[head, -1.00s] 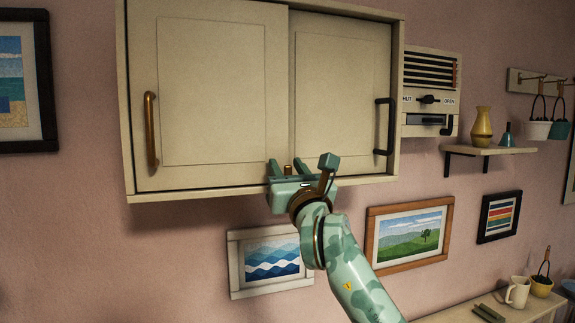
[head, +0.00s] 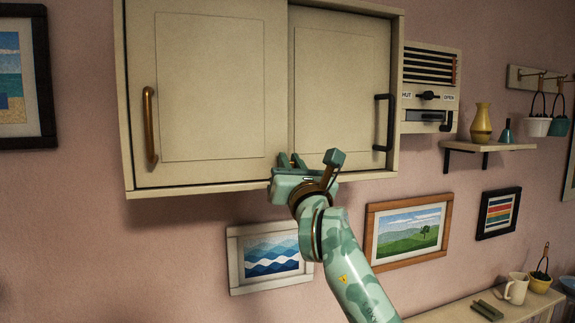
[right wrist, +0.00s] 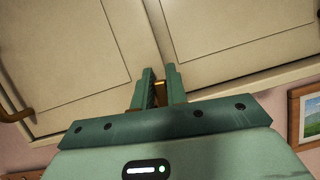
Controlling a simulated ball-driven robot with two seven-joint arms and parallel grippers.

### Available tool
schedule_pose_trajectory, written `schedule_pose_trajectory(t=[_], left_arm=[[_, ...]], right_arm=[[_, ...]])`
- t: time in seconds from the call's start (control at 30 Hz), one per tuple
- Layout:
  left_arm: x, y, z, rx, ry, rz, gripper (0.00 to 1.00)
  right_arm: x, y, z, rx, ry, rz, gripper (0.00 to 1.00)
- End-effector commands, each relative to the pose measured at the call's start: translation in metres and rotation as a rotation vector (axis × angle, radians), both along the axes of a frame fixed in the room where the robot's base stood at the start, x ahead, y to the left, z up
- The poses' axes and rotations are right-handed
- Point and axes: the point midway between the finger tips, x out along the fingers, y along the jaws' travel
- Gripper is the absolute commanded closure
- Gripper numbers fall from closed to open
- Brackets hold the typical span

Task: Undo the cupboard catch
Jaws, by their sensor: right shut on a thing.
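The cupboard (head: 222,189) hangs on the wall with two cream sliding doors, a left door (head: 210,85) and a right door (head: 340,90). The brass catch (right wrist: 160,90) shows in the right wrist view as a small piece between my fingers, at the bottom where the doors meet. My right gripper (head: 291,160) is at the cupboard's lower edge, and it also shows in the right wrist view (right wrist: 160,72). Its fingers are shut on the catch. In the head view the gripper hides the catch. My left gripper is not in view.
The left door has a brass handle (head: 150,124), the right door a black one (head: 383,123). A vented panel (head: 431,90) is right of the cupboard. A small shelf (head: 490,146) holds a yellow vase (head: 481,123). Framed pictures (head: 408,230) hang below.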

Motion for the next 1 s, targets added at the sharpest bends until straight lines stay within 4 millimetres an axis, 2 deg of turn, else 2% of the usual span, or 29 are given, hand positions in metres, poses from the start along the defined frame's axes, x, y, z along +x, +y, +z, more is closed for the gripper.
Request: schedule_pose_trajectory(t=[0.5, 1.0], left_arm=[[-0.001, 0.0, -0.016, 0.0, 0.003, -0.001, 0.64], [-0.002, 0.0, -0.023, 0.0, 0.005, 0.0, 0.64]], right_arm=[[0.008, -0.023, -0.01, 0.35, 0.116, 0.0, 1.0], [0.011, -0.031, -0.014, 0.479, 0.158, -0.001, 1.0]])
